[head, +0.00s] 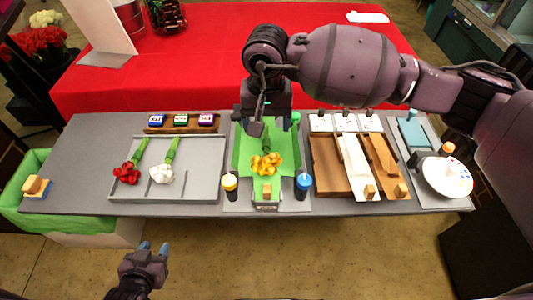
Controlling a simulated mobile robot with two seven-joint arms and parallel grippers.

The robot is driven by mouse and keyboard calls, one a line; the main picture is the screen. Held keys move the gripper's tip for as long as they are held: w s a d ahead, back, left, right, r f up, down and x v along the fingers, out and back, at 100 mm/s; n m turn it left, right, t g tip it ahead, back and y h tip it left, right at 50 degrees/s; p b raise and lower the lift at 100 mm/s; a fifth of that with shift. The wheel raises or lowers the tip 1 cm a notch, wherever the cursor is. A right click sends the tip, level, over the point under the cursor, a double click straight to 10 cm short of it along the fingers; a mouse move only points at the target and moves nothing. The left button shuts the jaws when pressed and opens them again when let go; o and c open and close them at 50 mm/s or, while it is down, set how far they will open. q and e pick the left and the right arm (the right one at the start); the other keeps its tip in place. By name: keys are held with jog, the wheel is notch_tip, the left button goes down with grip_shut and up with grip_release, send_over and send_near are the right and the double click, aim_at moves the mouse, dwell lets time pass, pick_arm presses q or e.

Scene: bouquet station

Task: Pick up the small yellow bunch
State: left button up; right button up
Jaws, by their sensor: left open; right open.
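The small yellow bunch (266,165) lies on a green sheet (243,158) at the middle of the grey table, its green stems pointing to the back. My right gripper (258,126) is open just above and behind the flowers, over the stem end. It partly hides the stems, and I cannot tell whether it touches them. My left gripper (153,248) is open and empty in front of the table, low and to the left, apart from everything.
A grey tray (207,188) to the left holds a red bunch (126,174) and a white bunch (162,174). A yellow-capped bottle (230,184) and a blue-capped bottle (303,184) flank the sheet's front. Wooden trays (326,176) stand right. A green-lined bin (35,212) is far left.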

aim_at(266, 145)
jog(key=shift+w+f, duration=0.15)
jog(key=shift+f, duration=4.6)
jog(key=shift+c, duration=0.4)
jog(key=c, duration=1)
